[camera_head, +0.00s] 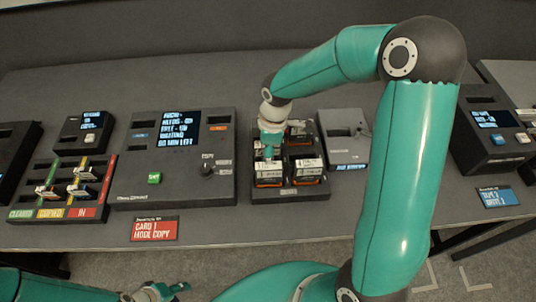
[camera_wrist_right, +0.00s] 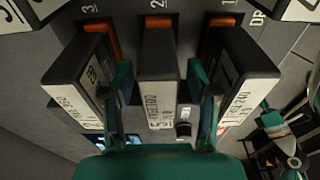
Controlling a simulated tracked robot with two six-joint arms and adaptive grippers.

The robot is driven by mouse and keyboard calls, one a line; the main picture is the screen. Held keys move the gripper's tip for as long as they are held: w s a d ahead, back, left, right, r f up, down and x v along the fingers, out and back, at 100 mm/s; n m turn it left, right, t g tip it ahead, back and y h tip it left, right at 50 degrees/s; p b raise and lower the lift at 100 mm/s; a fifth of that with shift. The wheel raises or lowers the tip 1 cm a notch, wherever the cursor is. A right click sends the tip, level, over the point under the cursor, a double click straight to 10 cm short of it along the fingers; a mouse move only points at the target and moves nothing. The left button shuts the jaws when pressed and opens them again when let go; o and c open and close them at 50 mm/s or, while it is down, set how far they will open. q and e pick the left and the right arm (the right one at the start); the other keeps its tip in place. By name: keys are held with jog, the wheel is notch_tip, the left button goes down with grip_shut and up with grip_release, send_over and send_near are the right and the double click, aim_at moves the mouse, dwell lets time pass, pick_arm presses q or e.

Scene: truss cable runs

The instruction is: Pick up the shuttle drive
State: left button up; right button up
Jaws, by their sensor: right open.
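A dark rack (camera_head: 290,194) in the middle of the table holds several black drives with white labels and orange parts. My right gripper (camera_head: 270,145) is over it, pointing down. In the right wrist view, the middle drive (camera_wrist_right: 158,75) stands at the number 2, between the open teal fingers of my right gripper (camera_wrist_right: 160,85). Gaps show on both sides of it. A drive (camera_wrist_right: 80,75) by number 3 and a drive (camera_wrist_right: 240,75) by number 1 stand on either side. I cannot read which is the shuttle drive. My left gripper (camera_head: 168,291) is low, in front of the table, its opening unclear.
A console (camera_head: 175,160) with a screen, green button and knob stands left of the rack. Further left is a card tray (camera_head: 60,190) marked in green, yellow and red. A grey box (camera_head: 345,135) stands close right of the rack. A red card sign (camera_head: 154,229) lies in front.

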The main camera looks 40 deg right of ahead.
grip_shut()
jog(key=shift+r, duration=0.2)
